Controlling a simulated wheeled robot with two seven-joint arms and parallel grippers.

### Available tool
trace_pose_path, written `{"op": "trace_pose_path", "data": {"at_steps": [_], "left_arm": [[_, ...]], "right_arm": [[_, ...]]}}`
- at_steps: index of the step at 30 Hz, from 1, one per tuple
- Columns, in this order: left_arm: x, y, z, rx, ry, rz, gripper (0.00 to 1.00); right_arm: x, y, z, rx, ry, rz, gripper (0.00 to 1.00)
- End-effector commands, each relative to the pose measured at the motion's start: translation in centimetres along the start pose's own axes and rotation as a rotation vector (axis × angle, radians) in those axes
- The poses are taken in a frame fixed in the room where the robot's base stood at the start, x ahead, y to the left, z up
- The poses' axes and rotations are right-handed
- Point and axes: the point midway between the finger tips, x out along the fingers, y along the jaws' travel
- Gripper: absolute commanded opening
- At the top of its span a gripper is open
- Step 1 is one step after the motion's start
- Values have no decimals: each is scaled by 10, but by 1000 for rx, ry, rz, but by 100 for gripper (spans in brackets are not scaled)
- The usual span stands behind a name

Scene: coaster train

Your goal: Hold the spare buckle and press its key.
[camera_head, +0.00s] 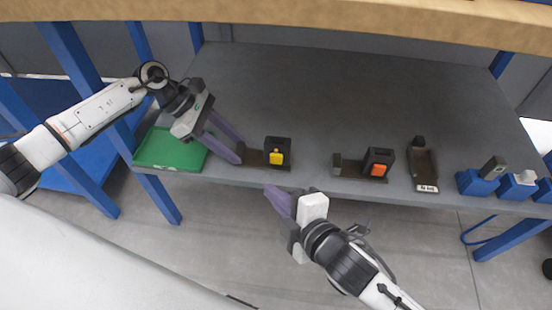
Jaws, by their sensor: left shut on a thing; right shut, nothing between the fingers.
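A dark buckle with a yellow key (278,157) stands near the front edge of the grey shelf, on a flat brown base. My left gripper (238,153) reaches in from the left and is shut on the left end of this buckle's base. The grip itself is partly hidden by the purple fingers. A similar buckle with an orange key (376,169) stands further right. The frame does not show which one is the spare. My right gripper (272,192) is shut and empty, in front of the shelf edge, a little below the yellow-key buckle and apart from it.
A green tray (165,152) lies at the shelf's left. A dark holder with a white label (424,165) stands right of the orange-key buckle. Blue blocks with grey and white tops (478,184) line the right front. The back of the grey shelf (340,90) is clear.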

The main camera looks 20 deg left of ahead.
Motion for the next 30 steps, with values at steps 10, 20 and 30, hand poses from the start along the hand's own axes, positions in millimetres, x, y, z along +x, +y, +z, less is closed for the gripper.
{"op": "trace_pose_path", "data": {"at_steps": [10, 20, 30], "left_arm": [[1, -1, 0, 0, 0, -3, 0], [1, -1, 0, 0, 0, -2, 61], [-10, 0, 0, 1, 2, 1, 61]], "right_arm": [[0, 0, 0, 0, 0, 0, 0], [0, 0, 0, 0, 0, 0, 0], [0, 0, 0, 0, 0, 0, 0]]}}
